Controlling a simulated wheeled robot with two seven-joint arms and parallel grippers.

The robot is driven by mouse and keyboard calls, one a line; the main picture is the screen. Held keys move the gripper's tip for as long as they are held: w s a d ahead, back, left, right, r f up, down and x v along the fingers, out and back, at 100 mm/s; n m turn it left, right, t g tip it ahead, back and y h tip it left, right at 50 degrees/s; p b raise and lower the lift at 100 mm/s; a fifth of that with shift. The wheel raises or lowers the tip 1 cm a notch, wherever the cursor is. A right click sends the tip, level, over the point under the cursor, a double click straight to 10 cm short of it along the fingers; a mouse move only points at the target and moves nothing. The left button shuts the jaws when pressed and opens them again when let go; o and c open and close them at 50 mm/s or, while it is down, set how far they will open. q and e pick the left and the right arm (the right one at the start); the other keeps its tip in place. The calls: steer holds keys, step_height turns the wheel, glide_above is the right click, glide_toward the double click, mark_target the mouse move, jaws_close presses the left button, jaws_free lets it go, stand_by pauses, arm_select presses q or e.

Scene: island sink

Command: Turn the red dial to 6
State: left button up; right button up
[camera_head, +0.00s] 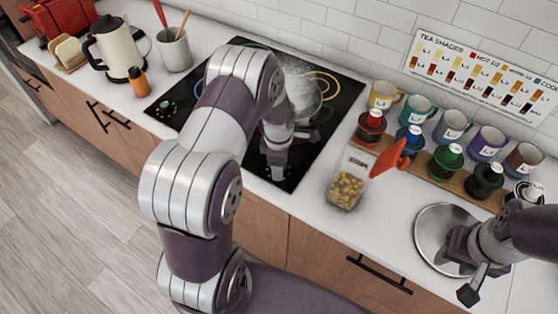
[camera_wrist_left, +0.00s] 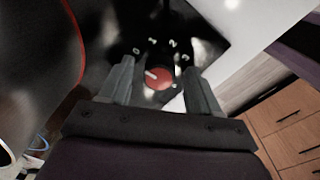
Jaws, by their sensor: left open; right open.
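The red dial (camera_wrist_left: 159,79) shows in the left wrist view on the black cooktop, with a white pointer mark towards the upper left and small white figures in an arc above it. In the head view my left gripper (camera_head: 277,170) points down at the cooktop's front corner and hides the dial. My right gripper (camera_head: 470,287) is open and empty at the lower right.
A pan (camera_head: 302,92) stands on the cooktop (camera_head: 235,150) behind my left gripper. A jar (camera_head: 346,186) stands right of it. Mugs (camera_head: 384,95) and lidded jars (camera_head: 446,161) line the counter. A round metal basin (camera_head: 428,232) lies beside my right gripper.

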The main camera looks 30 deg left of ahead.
arm_select(q)
steer(key=shift+d, duration=0.1)
steer(key=c, duration=1)
steer(key=shift+c, duration=0.2)
